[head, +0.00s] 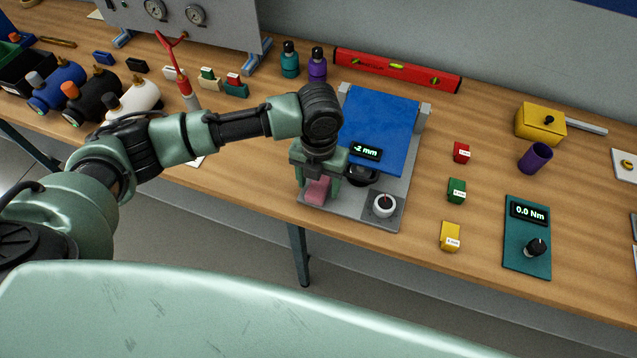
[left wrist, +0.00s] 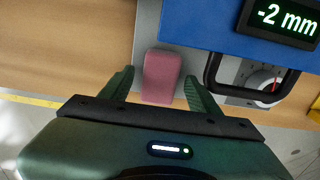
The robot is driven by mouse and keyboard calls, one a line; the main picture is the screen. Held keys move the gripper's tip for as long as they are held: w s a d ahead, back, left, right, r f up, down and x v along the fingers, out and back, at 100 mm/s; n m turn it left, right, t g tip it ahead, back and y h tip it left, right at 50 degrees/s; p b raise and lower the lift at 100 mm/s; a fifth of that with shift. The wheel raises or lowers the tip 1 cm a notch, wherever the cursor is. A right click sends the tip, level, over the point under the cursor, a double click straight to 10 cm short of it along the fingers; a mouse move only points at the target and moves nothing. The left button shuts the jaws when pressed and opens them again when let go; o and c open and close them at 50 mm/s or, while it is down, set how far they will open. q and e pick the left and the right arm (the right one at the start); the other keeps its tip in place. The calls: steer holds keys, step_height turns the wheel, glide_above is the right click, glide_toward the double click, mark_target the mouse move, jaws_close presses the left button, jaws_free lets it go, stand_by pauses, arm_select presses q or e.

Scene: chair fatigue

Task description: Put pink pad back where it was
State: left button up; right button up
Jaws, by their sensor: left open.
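The pink pad (head: 318,190) is at the front left corner of the grey base plate (head: 345,207), beside the blue block with the "-2 mm" display (head: 380,125). My left gripper (head: 321,183) is over it and partly hides it in the head view. In the left wrist view the pink pad (left wrist: 162,77) lies between the two spread fingers of my left gripper (left wrist: 160,76), with a gap on each side. The gripper is open. Whether the pad rests flat on the plate is hard to tell. My right gripper is not in view.
A black handle (left wrist: 255,85) and a dial (head: 384,206) are just right of the pad. Red (head: 461,152), green (head: 456,190) and yellow (head: 450,236) blocks stand right of the plate. A teal torque meter (head: 527,240) lies farther right. Bare table (head: 250,180) lies left.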

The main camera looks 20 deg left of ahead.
mark_target(319, 186)
arm_select(q)
step_height(319, 186, up, 11)
steer(key=b, duration=0.2)
steer(key=shift+r, duration=0.2)
steer(key=shift+b, duration=0.3)
